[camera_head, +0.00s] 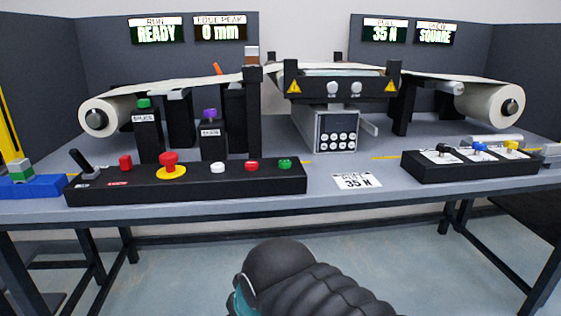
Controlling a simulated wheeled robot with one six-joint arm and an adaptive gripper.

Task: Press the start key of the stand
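A long black control box (190,186) lies along the front edge of the grey table. On its top, from the left, are a black lever (81,161), a red button (126,162), a red mushroom button (168,161) on a yellow base, a white button (217,167), a second red button (251,166) and a green button (285,163). No readable label tells which is the start key. The green button stands clear at the right end. My arm shows dark at the bottom centre, in front of the table; my gripper is not in view.
Behind stands a web line with a left roll (98,117), a right roll (493,106), a keypad box (337,130) and two posts with green (144,103) and purple (210,113) knobs. A lever box (468,164) sits right. Displays read READY, 0 mm, 35 N, SQUARE.

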